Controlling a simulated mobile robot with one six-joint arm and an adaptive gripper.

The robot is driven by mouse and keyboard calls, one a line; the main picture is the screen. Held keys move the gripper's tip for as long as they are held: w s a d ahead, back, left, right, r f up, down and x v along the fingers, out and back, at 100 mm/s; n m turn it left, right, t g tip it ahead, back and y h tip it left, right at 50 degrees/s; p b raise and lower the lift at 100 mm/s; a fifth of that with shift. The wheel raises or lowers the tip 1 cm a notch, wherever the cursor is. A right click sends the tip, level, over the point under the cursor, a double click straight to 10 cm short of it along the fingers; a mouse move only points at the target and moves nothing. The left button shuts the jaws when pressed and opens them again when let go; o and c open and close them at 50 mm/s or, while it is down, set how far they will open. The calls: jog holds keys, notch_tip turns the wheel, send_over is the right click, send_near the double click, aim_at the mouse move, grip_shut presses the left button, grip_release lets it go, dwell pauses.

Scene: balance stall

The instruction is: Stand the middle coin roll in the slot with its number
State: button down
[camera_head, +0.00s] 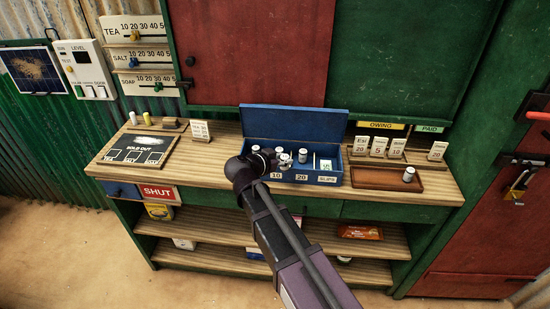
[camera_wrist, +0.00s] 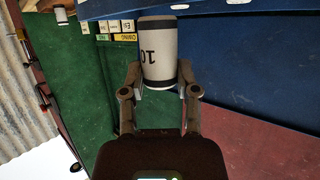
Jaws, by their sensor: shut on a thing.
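My gripper (camera_head: 275,157) is at the left part of the open blue cash box (camera_head: 330,112), above its compartment labelled 10. In the wrist view my gripper (camera_wrist: 160,78) is shut on a white coin roll (camera_wrist: 160,45) with dark ends, marked 10. The fingers close on its sides near one end. In the head view this roll is mostly hidden by the gripper, and I cannot tell whether it touches the box floor. Another white roll (camera_head: 303,155) stands in the box behind the label 20. A third roll (camera_head: 409,174) stands on the brown tray (camera_head: 375,182) at the right.
The box's raised lid stands behind my gripper. Its right compartment, labelled SLIPS, holds a pale green slip (camera_head: 326,164). Price cards (camera_head: 378,147) stand behind the tray. The wooden counter (camera_head: 205,168) is clear between board and box.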

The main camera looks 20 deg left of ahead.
jog(key=w+a, duration=0.3)
jog(key=w, duration=0.1)
jog(key=shift+a+f, duration=0.2)
jog(key=shift+f, duration=0.05)
jog(key=shift+w+a+f+b, duration=0.15)
jog(key=shift+w+f+b, duration=0.05)
jog(key=shift+f+b, duration=0.45)
jog(key=shift+w+a+f+b, duration=0.1)
jog(key=shift+w+f+b, duration=0.05)
jog(key=shift+f+b, duration=0.5)
jog(key=shift+w+a+f+b, duration=0.2)
jog(key=shift+f+b, duration=0.35)
jog(key=shift+b, duration=0.2)
jog(key=shift+f+b, duration=0.6)
jog(key=shift+c, duration=1.8)
grip_release()
jog(key=shift+r, duration=0.15)
